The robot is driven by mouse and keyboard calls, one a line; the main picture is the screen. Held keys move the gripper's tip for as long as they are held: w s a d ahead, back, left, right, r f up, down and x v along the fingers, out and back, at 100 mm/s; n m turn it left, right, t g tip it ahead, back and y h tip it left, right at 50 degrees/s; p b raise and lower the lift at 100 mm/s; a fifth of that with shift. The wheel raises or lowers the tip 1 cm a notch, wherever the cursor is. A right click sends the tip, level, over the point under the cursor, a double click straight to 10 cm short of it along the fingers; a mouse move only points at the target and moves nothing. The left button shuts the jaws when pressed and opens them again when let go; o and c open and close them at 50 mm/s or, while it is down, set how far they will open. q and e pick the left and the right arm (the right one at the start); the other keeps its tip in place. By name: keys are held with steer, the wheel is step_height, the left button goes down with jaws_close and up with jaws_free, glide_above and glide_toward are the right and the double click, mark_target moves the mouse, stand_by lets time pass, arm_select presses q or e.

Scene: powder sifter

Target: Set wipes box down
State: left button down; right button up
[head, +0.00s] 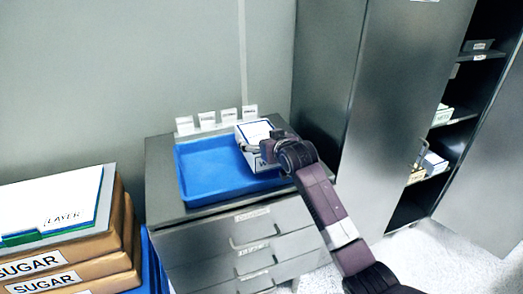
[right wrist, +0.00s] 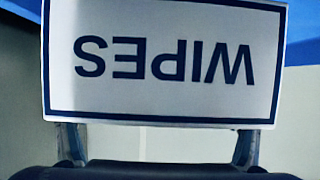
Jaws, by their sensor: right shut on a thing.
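The wipes box (head: 253,129) is white with a dark blue border, at the right end of the blue tray (head: 205,187) on top of the metal drawer cabinet (head: 165,207). My right gripper (head: 258,152) is shut on the box, reaching it from the right. In the right wrist view the box (right wrist: 165,60) fills the upper part with its "WIPES" label upside down, and the fingers (right wrist: 158,143) meet its near edge. I cannot tell whether the box touches the tray floor. My left gripper is not in view.
Several small white label cards (head: 207,118) stand behind the tray. Stacked sugar boxes (head: 65,265) are at the lower left. A tall cabinet (head: 405,100) with an open door and stocked shelves stands to the right. The tray's left and middle are empty.

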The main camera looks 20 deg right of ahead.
step_height(320, 180, down, 4)
steer(key=shift+r, duration=0.1)
steer(key=o, duration=1.3)
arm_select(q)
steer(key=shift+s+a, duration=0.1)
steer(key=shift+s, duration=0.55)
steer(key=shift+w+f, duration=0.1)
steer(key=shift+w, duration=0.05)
arm_select(e)
steer(key=v, duration=1.2)
